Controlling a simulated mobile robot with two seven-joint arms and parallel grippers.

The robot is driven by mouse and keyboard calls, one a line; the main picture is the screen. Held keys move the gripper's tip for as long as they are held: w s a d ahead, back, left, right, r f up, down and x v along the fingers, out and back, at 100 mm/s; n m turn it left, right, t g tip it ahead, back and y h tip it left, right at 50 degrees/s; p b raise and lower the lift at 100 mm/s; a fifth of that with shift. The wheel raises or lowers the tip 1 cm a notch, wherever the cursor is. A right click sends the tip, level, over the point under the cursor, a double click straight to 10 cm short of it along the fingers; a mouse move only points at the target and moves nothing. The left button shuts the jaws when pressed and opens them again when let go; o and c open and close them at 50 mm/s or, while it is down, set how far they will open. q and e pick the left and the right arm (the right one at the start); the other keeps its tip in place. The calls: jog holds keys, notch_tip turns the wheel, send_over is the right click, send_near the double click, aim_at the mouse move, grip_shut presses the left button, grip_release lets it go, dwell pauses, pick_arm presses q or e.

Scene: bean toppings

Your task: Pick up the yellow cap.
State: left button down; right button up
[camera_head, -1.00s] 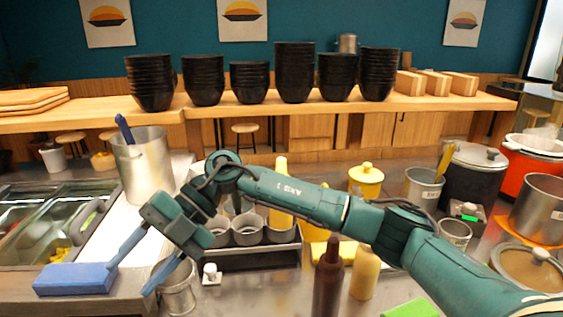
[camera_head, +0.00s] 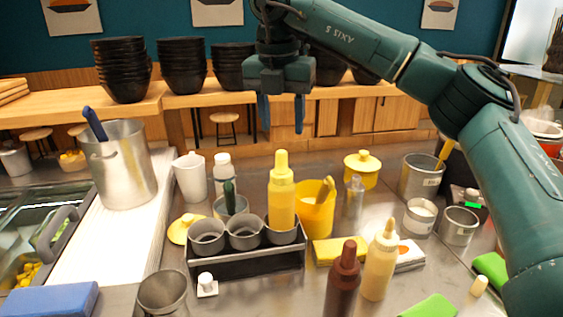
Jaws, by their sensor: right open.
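A yellow cap (camera_head: 184,228) with a small knob lies on the counter, left of the rack of grey cups and partly hidden behind it. Another yellow lid with a knob (camera_head: 362,158) sits on a yellow pot (camera_head: 361,176) further back. An open yellow container (camera_head: 317,212) with a utensil in it stands right of the yellow squeeze bottle (camera_head: 281,196). My right gripper (camera_head: 282,113) is open and empty, with its blue fingers pointing down, high over the back of the counter. It is up and to the right of the loose cap in the picture. My left gripper is not in view.
The cup rack (camera_head: 247,264) stands just right of the loose cap. A white cup (camera_head: 190,178) and a white-topped bottle (camera_head: 223,175) stand behind it. A metal pot (camera_head: 122,168) stands to the left. Brown (camera_head: 343,282) and cream (camera_head: 379,265) bottles stand in front.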

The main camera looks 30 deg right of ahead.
aim_at(282, 151)
jog(key=f, duration=0.3)
jog(key=shift+w+d+f, duration=0.1)
jog(key=shift+w+f, duration=0.05)
jog(key=shift+w, duration=0.1)
jog(key=f, duration=0.2)
jog(key=f+p, duration=0.1)
jog(key=shift+w+d+f, duration=0.15)
jog(key=shift+w+f, duration=0.15)
jog(key=shift+f, duration=0.35)
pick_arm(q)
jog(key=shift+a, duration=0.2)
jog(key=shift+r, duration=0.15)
pick_arm(e)
jog(key=c, duration=0.8)
jog(key=shift+r, duration=0.1)
